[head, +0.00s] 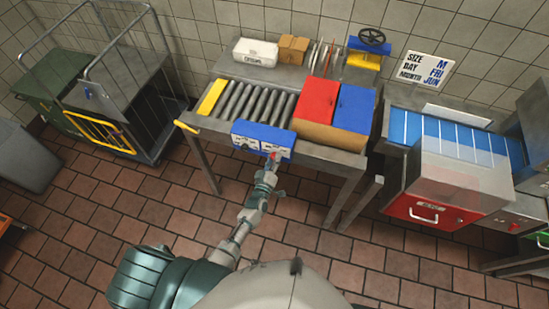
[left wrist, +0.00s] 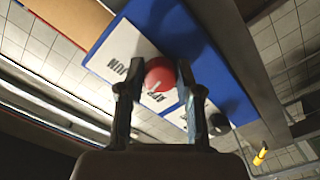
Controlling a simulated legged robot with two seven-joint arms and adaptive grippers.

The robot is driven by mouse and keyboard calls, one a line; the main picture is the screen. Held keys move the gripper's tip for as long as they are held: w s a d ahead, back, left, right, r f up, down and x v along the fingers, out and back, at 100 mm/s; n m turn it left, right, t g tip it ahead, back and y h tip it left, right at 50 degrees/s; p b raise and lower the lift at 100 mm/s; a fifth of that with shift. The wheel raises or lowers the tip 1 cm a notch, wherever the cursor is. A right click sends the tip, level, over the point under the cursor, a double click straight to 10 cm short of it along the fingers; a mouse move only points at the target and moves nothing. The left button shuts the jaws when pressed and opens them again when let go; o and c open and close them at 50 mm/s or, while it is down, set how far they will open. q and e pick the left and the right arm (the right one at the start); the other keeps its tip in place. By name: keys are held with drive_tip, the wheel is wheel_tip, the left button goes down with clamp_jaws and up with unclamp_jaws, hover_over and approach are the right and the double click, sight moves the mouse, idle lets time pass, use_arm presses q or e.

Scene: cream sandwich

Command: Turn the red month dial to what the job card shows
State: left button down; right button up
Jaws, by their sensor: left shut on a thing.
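The red month dial (left wrist: 160,72) sits on the front of the blue control box (head: 250,138). In the left wrist view my left gripper (left wrist: 158,84) has a finger on either side of the dial and is shut on it. The dial's white mark points down the picture, roughly toward a label like APR; a JUN label is at the upper left. Parts of the dial face are hidden by the fingers. In the head view my left gripper (head: 272,162) reaches the box's right part. The job card (head: 425,71) on the wall reads SIZE M, DAY FRI, MONTH JUN. My right gripper is out of view.
The box is fixed to the front of a roller table (head: 283,85). A red-fronted machine (head: 430,209) is further right, a wire cage cart (head: 107,105) at left. The tiled floor in front is clear.

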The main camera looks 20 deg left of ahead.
use_arm(q)
drive_tip(key=m+p, duration=0.2)
drive_tip(key=m, duration=0.8)
drive_tip(key=shift+f+m, duration=0.15)
drive_tip(key=shift+m, duration=0.25)
idle(0.4)
drive_tip(key=c, duration=0.8)
unclamp_jaws()
drive_tip(key=shift+o, duration=0.2)
